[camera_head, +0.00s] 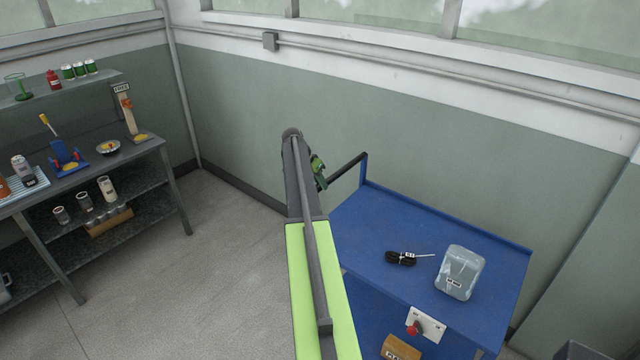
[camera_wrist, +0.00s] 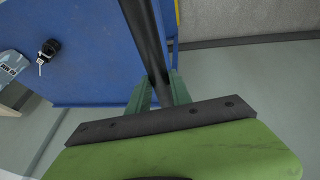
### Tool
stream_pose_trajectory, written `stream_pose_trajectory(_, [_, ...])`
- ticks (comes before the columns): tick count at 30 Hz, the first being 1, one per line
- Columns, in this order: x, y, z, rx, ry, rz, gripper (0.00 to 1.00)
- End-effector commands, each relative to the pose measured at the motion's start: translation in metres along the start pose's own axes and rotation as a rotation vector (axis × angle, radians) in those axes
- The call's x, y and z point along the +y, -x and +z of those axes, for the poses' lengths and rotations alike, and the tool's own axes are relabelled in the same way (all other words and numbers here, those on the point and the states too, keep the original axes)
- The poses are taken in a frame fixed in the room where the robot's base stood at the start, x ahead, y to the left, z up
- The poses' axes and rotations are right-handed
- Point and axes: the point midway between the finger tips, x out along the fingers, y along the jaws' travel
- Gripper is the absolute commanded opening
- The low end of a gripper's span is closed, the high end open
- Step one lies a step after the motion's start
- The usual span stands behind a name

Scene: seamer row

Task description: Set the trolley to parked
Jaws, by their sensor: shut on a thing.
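The blue trolley (camera_head: 385,225) stands against the wall on the right in the head view; its blue top also fills the upper left of the wrist view (camera_wrist: 75,30). Its dark push handle (camera_head: 348,168) sticks out at the left end. My gripper (camera_head: 319,178) is at the outer end of that handle. In the wrist view, the green fingers (camera_wrist: 158,92) are closed around the dark handle bar (camera_wrist: 141,30). A white plate (camera_head: 432,324) with a red knob (camera_head: 414,328) is on the trolley's near side. Its lettering is too small to read.
A brown box (camera_head: 399,348) is below. A dark workbench (camera_head: 95,172) with tools and cans stands left. Open floor (camera_head: 235,255) lies between.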

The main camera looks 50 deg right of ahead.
Motion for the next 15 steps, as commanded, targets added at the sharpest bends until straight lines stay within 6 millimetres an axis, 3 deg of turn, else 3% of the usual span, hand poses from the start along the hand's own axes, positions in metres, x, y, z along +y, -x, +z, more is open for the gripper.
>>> stream_pose_trajectory(1, [-0.0020,0.0012,0.0031,-0.004,0.002,-0.002,0.29])
stream_pose_trajectory(5, [-0.0021,0.0012,0.0025,-0.002,0.002,-0.002,0.46])
stream_pose_trajectory(15, [-0.0017,0.0027,0.0011,0.001,0.003,-0.002,0.47])
